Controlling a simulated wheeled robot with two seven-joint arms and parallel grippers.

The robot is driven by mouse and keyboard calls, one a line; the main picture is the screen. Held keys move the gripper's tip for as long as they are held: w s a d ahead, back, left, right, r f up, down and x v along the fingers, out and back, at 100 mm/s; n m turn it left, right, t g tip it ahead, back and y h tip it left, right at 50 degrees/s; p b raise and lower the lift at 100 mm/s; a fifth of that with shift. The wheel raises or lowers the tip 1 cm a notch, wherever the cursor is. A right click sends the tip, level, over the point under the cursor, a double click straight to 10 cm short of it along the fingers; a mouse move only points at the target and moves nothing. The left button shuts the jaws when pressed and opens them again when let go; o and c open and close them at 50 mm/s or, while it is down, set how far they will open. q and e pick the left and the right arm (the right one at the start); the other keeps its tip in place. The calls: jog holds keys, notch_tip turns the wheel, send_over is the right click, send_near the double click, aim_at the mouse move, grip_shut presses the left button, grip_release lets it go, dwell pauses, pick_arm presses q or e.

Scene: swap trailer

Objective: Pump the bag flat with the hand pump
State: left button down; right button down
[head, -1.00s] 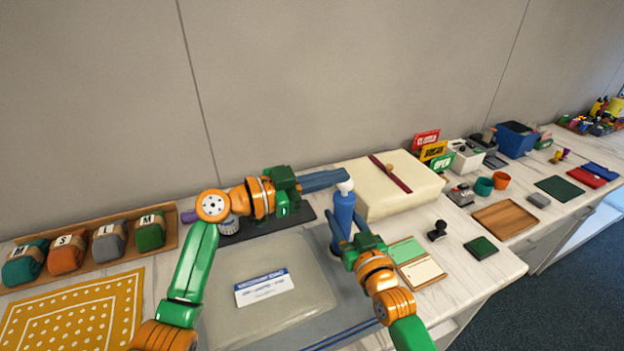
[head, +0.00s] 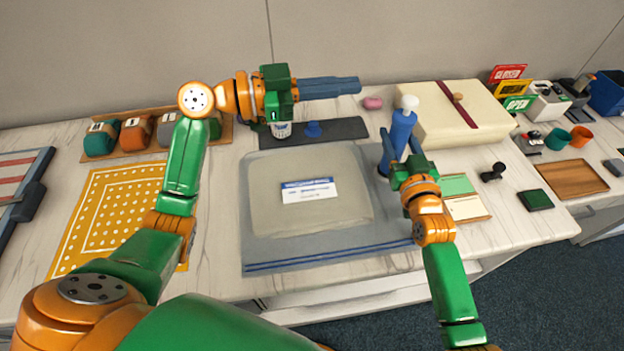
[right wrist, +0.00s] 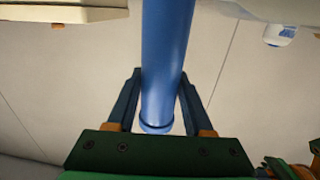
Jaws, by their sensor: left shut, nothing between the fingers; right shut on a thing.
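The clear bag (head: 270,208) lies on the counter with a pale bulky content inside and a white and blue label (head: 310,190) on top. Its blue-striped edge faces me. The blue hand pump (head: 401,128) stands upright at the bag's right side, with a white knob on top. My right gripper (head: 392,160) is shut around the pump's blue barrel, which also shows between the fingers in the right wrist view (right wrist: 167,60). My left gripper (head: 357,86) is shut and empty, in the air left of the knob and apart from it. The pump's foot is partly hidden.
A dark mat (head: 350,127) behind the bag holds a small blue piece (head: 312,129). A cream box (head: 455,115) stands behind right of the pump. A stamp (head: 493,172) and a notepad (head: 466,207) lie to the right. A yellow dotted cloth (head: 90,215) lies left.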

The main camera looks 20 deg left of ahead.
jog(key=shift+c, duration=1)
grip_release()
pick_arm(q)
jog(key=v, duration=1.2)
